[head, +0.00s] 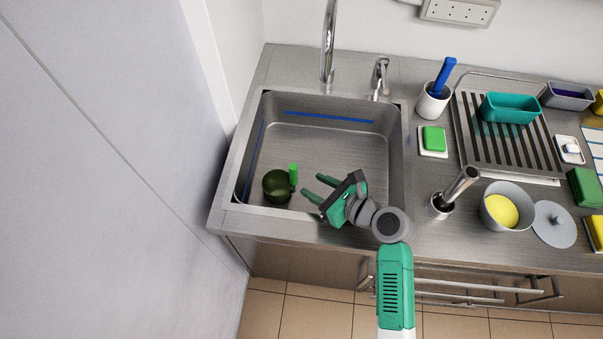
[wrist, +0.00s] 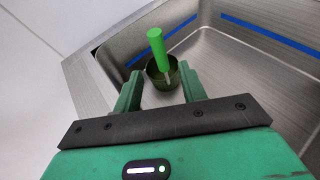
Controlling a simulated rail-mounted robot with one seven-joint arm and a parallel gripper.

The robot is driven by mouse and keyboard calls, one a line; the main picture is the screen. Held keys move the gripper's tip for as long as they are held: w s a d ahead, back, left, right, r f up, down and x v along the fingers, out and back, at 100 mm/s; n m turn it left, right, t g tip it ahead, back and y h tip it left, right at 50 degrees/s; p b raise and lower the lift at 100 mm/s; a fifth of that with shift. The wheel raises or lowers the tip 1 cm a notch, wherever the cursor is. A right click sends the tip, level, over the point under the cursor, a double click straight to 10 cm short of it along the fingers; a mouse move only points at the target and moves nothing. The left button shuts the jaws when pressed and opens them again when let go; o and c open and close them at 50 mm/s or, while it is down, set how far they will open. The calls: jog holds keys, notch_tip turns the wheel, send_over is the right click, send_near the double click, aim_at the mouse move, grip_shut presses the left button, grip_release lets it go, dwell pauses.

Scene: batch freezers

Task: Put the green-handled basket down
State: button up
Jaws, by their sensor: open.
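The green-handled basket (head: 277,187) is a small dark round vessel with a bright green upright handle (head: 293,173). It sits in the front left part of the steel sink (head: 330,155), seemingly on the sink floor. My gripper (head: 312,187) is open and just to the right of the basket in the head view. In the wrist view the basket (wrist: 161,77) is beyond the tips of my two green fingers (wrist: 160,85), with the handle (wrist: 157,45) rising above it. The jaws hold nothing. Whether a finger touches the basket cannot be told.
A tall faucet (head: 328,45) stands behind the sink. Right of the sink are a white cup with a blue-handled tool (head: 432,103), a green sponge (head: 434,138), a metal cylinder (head: 440,207), a grey bowl (head: 490,207) and a drain rack (head: 500,145).

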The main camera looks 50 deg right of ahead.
jog(key=shift+v, duration=0.8)
jog(key=w+a+r+n+t, duration=0.1)
jog(key=w+a+r+n, duration=0.3)
jog(key=r+n, duration=0.4)
jog(key=w+a+r+n+t+h, duration=0.1)
jog(key=w+a+r+n, duration=0.35)
jog(key=r, duration=0.55)
jog(key=w+a+r+n+t, duration=0.2)
jog(key=w+a+r+n, duration=0.25)
jog(key=r+n, duration=0.4)
jog(key=s+a+r+n+t, duration=0.2)
jog(key=a+r+n, duration=0.3)
jog(key=r, duration=0.4)
jog(key=s+a+r+n+t, duration=0.3)
jog(key=s+a+r+n, duration=0.2)
jog(key=a+r, duration=0.2)
jog(key=s+a+r+n+t+y, duration=0.1)
jog(key=a+r+n, duration=0.4)
jog(key=r, duration=0.7)
jog(key=s+a+t, duration=0.1)
jog(key=s, duration=0.1)
jog(key=shift+s+a, duration=0.3)
jog(key=shift+a, duration=0.1)
